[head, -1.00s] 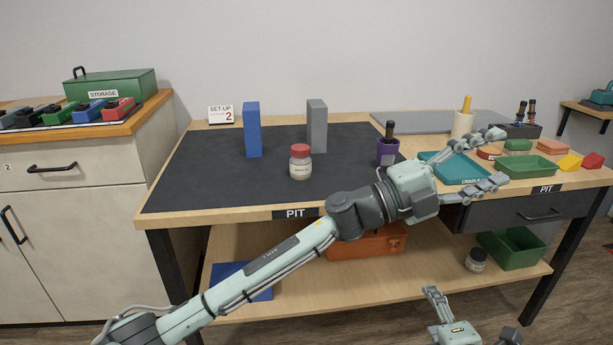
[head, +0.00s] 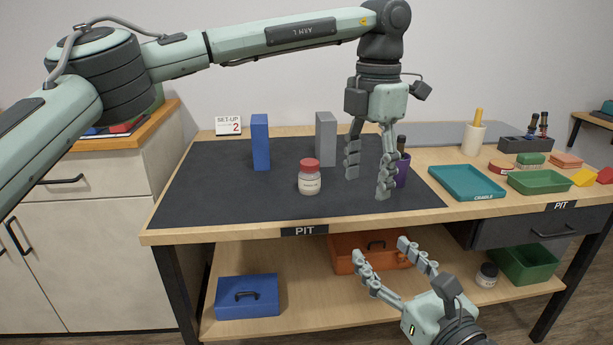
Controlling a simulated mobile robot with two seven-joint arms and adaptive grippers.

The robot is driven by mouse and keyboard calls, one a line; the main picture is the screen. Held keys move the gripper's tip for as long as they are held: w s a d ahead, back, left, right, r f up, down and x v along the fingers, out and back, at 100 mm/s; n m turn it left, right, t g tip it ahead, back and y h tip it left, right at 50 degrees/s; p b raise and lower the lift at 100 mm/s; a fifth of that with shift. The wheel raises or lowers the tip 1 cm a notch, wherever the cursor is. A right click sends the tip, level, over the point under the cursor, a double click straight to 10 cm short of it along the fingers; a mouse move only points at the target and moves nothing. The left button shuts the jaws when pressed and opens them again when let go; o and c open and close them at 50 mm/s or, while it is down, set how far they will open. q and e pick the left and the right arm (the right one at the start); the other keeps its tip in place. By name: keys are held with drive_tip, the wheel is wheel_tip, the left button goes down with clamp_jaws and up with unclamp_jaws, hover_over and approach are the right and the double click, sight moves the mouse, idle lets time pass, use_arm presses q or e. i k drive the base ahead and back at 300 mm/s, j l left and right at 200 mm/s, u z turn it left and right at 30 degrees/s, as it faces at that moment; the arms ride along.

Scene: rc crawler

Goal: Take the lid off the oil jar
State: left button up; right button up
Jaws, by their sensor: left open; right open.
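A small clear jar (head: 310,184) with a red lid (head: 310,163) stands upright on the black mat; its label is too small to read. The lid sits on the jar. My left gripper (head: 368,184) hangs fingers down over the mat, to the right of the jar. It is open and empty, apart from the jar. My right gripper (head: 380,250) is open and empty, low in front of the bench's front edge. A second jar (head: 487,275), with a dark lid, stands on the lower shelf at the right.
A blue block (head: 260,142) and a grey block (head: 326,138) stand behind the jar. A purple cup (head: 403,172) is partly hidden behind my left fingers. A teal tray (head: 467,183) lies at the right. The black mat (head: 225,195) is clear left of the jar.

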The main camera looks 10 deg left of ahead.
sight(309, 183)
drive_tip(key=i+j, duration=0.7)
drive_tip(key=i, duration=0.05)
